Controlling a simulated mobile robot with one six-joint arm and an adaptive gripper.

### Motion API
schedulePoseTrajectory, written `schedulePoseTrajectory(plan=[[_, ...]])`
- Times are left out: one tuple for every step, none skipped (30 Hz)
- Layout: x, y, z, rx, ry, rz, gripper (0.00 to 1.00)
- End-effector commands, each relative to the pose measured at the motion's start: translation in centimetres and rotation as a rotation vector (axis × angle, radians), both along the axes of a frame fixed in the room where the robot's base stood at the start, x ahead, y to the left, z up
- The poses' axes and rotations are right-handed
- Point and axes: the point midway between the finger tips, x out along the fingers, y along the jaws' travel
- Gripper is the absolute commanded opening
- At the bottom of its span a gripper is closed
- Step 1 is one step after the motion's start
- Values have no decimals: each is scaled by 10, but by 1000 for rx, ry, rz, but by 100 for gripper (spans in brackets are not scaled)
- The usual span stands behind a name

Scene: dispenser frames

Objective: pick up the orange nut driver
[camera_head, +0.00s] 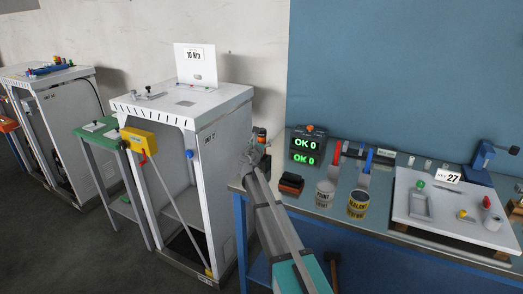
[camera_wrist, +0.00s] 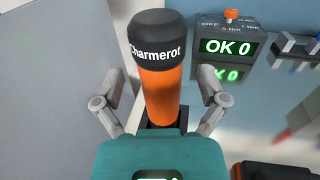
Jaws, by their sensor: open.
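The orange nut driver (camera_wrist: 170,92) stands upright in the wrist view, with an orange handle and a black cap lettered "Charmerot". Its lower end is hidden behind the teal wrist body. My gripper (camera_wrist: 162,88) is open, with one grey finger on each side of the handle and a visible gap to both. In the head view, my gripper (camera_head: 256,150) is at the left end of the workbench, and a small orange and black top (camera_head: 262,133) shows just beside it.
A display box reading "OK 0" (camera_head: 308,129) stands close on the right. A white cabinet (camera_head: 218,165) stands left of my arm.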

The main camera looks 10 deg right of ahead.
Motion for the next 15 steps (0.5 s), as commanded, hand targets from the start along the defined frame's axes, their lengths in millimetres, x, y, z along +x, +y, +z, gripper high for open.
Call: schedulePoseTrajectory(plan=[[6, -2, 0, 0, 0, 0, 92], [7, -3, 0, 0, 0, 0, 92], [8, -4, 0, 0, 0, 0, 92], [9, -4, 0, 0, 0, 0, 92], [9, -4, 0, 0, 0, 0, 92], [9, -4, 0, 0, 0, 1, 92], [9, -4, 0, 0, 0, 1, 92], [8, -4, 0, 0, 0, 1, 92], [8, -4, 0, 0, 0, 1, 92], [8, -4, 0, 0, 0, 0, 92], [8, -4, 0, 0, 0, 0, 92], [8, -4, 0, 0, 0, 0, 92], [8, -4, 0, 0, 0, 0, 92], [8, -4, 0, 0, 0, 0, 92], [8, -4, 0, 0, 0, 0, 92]])
